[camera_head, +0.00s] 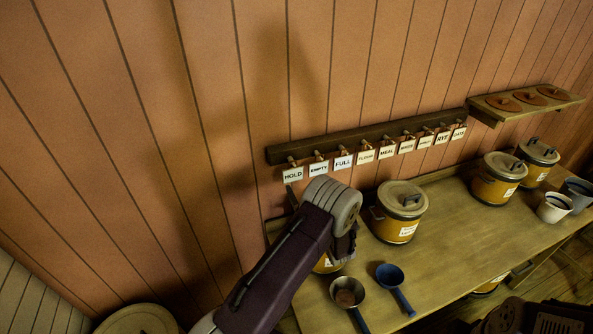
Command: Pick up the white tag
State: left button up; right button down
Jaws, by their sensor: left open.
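Several white tags with black lettering hang in a row from pegs on a dark wooden rail (375,133) on the wall. From the left they include the HOLD tag (292,174), the EMPTY tag (319,169), the FULL tag (343,162), the FLOUR tag (365,156) and the MEAL tag (387,152). The RYE tag (442,138) and OATS tag (459,133) hang near the right end. My left gripper (343,247) is open, below and in front of the left tags, apart from them. Its fingertips are mostly hidden by my wrist.
A wooden bench (450,235) below the rail carries lidded yellow pots, such as one (399,212) right of my gripper. A metal scoop (347,292) and a blue scoop (391,276) lie at the front. A shelf (525,104) holds round lids. The wall left of the rail is bare.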

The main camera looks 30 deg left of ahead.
aim_at(293, 173)
pick_arm(q)
jog(key=a, duration=0.1)
jog(key=w+a+p, duration=0.1)
jog(key=a, duration=0.1)
jog(key=w+a, duration=0.1)
jog(key=shift+a+f+p, duration=0.2)
jog(key=shift+a+p, duration=0.1)
jog(key=shift+a, duration=0.1)
jog(key=shift+w+a+r+p, duration=0.3)
jog(key=shift+w+r+p, duration=0.35)
jog(key=shift+p, duration=0.55)
jog(key=w+a, duration=0.1)
jog(key=w+a+f, duration=0.1)
jog(key=shift+w+a+f+p, duration=0.15)
jog(key=shift+a+p, duration=0.15)
jog(key=shift+a, duration=0.15)
jog(key=shift+d, duration=0.4)
jog(key=c, duration=1.1)
pick_arm(e)
jog(key=r, duration=0.2)
jog(key=a+r, duration=0.1)
jog(key=r, duration=0.2)
jog(key=shift+s, duration=0.15)
pick_arm(q)
jog(key=shift+a, duration=0.15)
pick_arm(e)
jog(key=shift+a, duration=0.1)
